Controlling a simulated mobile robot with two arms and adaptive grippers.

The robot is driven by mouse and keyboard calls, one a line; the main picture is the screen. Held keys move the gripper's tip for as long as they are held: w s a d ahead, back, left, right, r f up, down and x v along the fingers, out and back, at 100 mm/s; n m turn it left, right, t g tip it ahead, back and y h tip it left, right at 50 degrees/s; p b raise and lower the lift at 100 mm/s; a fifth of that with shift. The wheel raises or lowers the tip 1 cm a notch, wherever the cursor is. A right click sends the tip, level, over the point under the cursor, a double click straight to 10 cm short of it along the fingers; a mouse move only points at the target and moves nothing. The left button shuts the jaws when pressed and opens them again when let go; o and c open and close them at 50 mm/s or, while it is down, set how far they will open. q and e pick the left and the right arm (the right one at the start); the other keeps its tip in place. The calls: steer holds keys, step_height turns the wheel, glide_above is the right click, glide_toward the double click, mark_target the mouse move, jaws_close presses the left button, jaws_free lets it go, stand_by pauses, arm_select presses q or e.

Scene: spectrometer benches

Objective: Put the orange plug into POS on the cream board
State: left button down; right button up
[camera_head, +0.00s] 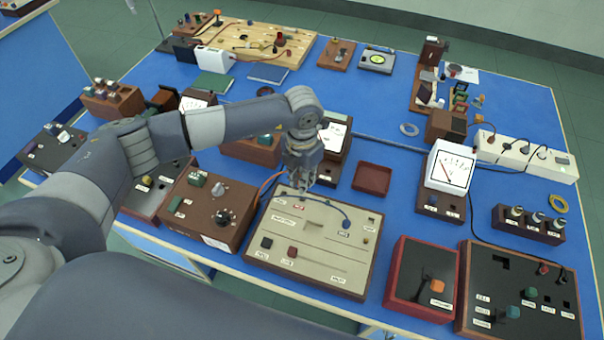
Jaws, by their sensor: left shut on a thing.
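My left gripper (302,182) is above the board's far left part, pointing down and shut. An orange lead (266,186) runs from beside the brown box up to the gripper. The orange plug itself is hidden in or behind the fingers, and I cannot tell whether it touches the board. My right gripper is not in view.
A brown box with a knob (203,212) stands close left of the board. A red box (421,280) with an orange-topped lever is close on the right. A meter (330,140) stands behind the gripper, beside an empty red tray (373,179).

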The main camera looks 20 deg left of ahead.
arm_select(q)
steer(key=shift+f+b, duration=0.8)
steer(key=shift+f, duration=0.5)
steer(key=shift+f+b, duration=0.55)
steer(key=shift+f, duration=0.45)
steer(key=shift+f+b, duration=0.95)
steer(key=shift+f, duration=0.05)
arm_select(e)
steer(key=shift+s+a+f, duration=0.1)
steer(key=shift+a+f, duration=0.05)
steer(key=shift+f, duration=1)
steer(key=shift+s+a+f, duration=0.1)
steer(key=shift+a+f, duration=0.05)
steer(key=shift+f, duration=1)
arm_select(q)
steer(key=c, duration=1.5)
jaws_free()
steer(key=shift+o, duration=0.2)
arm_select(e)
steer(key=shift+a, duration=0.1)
